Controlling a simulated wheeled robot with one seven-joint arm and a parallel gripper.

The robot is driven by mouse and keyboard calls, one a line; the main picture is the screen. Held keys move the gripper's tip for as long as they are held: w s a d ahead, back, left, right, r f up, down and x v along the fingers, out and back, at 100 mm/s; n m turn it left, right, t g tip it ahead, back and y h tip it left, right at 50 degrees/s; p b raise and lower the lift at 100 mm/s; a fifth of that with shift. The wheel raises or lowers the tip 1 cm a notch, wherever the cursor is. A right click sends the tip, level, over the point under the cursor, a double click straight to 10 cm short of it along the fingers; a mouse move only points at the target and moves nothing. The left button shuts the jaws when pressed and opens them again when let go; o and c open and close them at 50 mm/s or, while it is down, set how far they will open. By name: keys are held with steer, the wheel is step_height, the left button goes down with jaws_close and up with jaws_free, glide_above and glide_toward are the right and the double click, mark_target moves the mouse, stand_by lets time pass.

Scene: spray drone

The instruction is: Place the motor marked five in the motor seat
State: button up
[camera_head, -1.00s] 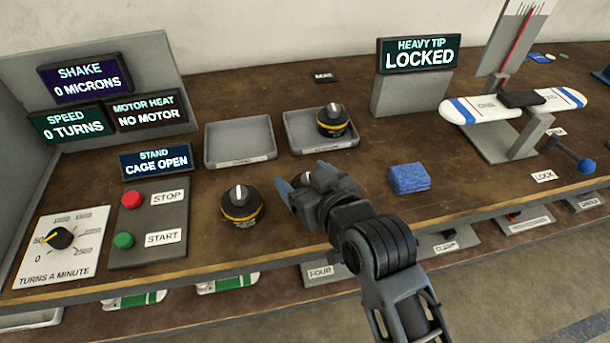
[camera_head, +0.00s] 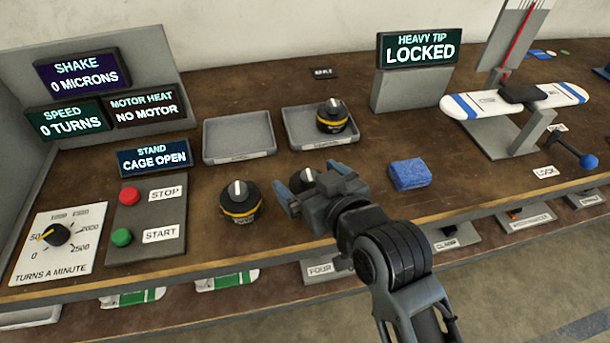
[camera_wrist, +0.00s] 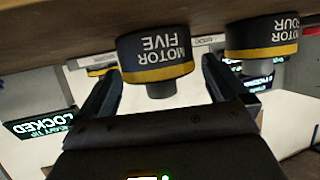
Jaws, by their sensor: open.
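The motor marked five (camera_wrist: 155,52) is a dark cylinder with a yellow band and a pale knob. It stands on the bench in the wrist view, which is upside down, ahead of and between my spread fingers. In the head view, my gripper (camera_head: 308,184) is open and mostly hides this motor (camera_head: 302,178). The motor marked four (camera_wrist: 262,38) stands beside it, and shows in the head view left of my gripper (camera_head: 240,205). I cannot make out the motor seat in either view.
A third motor (camera_head: 333,118) sits in the right grey tray (camera_head: 296,128); the left tray (camera_head: 239,137) is empty. A blue sponge (camera_head: 409,174) lies right of my gripper. The bench's front edge runs under my arm. A stop and start panel (camera_head: 146,222) stands at left.

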steer(key=shift+v, duration=2.8)
steer(key=shift+a, duration=0.1)
steer(key=s+d+f+m+t+h, duration=0.1)
steer(key=s+d+f+m+h, duration=0.15)
steer(key=s+d, duration=0.5)
steer(key=s+d+f+m+t+h, duration=0.1)
steer(key=s+d+f, duration=0.2)
steer(key=s+d, duration=0.45)
steer(key=s+d+r+m+h, duration=0.1)
steer(key=s+d+r, duration=0.1)
steer(key=s, duration=0.7)
steer(key=s+d+r+m+t+h, duration=0.1)
steer(key=s+d+r+h, duration=0.1)
steer(key=s, duration=0.6)
step_height(320, 180, up, 2)
steer(key=shift+s+d+r+m, duration=0.2)
steer(key=shift+s+d+m, duration=0.2)
steer(key=shift+d, duration=0.25)
steer(key=shift+h, duration=0.25)
